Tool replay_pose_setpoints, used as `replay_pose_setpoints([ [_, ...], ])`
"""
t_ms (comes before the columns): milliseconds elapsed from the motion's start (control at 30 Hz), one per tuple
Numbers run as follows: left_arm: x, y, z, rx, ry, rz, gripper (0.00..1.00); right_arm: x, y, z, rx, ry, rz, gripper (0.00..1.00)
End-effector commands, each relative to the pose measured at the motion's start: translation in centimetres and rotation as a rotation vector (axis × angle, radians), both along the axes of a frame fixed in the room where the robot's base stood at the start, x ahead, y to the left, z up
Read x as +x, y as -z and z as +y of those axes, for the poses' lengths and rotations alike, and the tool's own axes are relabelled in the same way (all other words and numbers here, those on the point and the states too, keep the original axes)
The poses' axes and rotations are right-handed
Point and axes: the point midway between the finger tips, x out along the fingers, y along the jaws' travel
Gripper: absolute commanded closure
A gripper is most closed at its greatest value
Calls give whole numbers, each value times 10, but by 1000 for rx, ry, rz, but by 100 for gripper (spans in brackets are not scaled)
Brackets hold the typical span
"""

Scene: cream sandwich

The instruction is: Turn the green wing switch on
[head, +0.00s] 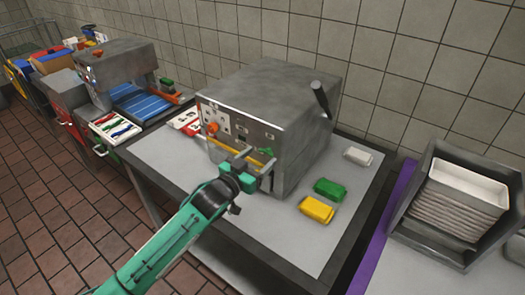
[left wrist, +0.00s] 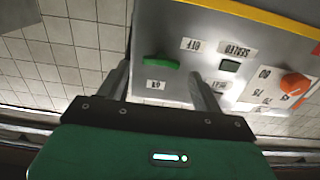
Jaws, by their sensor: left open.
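The green wing switch (left wrist: 160,63) is on the front panel of the grey metal machine (head: 285,95). In the left wrist view it lies nearly level between an OFF label (left wrist: 190,44) and an ON label (left wrist: 155,85), both upside down in that picture. In the head view the switch (head: 266,151) shows small at the panel's right part, just above my left gripper (head: 256,172). In the left wrist view my left gripper (left wrist: 161,74) is open, with one finger on each side of the switch in the picture. Contact cannot be told. My right gripper is not in view.
An orange knob (head: 212,128) and a yellow bar (head: 240,151) are on the machine's front. A black lever (head: 319,98) stands at its right side. Green (head: 330,189), yellow (head: 317,209) and white (head: 357,156) packets lie on the table to the right.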

Motion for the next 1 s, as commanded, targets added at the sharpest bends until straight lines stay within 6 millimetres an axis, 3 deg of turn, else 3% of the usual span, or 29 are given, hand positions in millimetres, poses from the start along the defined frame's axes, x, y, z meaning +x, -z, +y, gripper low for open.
replay_pose_setpoints([
  [233,18,0,-13,1,0,1,33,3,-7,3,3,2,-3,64],
  [567,20,1,-15,0,0,0,33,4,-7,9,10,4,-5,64],
  [800,20,1,-14,0,0,0,76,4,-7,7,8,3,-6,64],
  [1000,20,1,-14,7,0,-4,77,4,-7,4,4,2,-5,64],
])
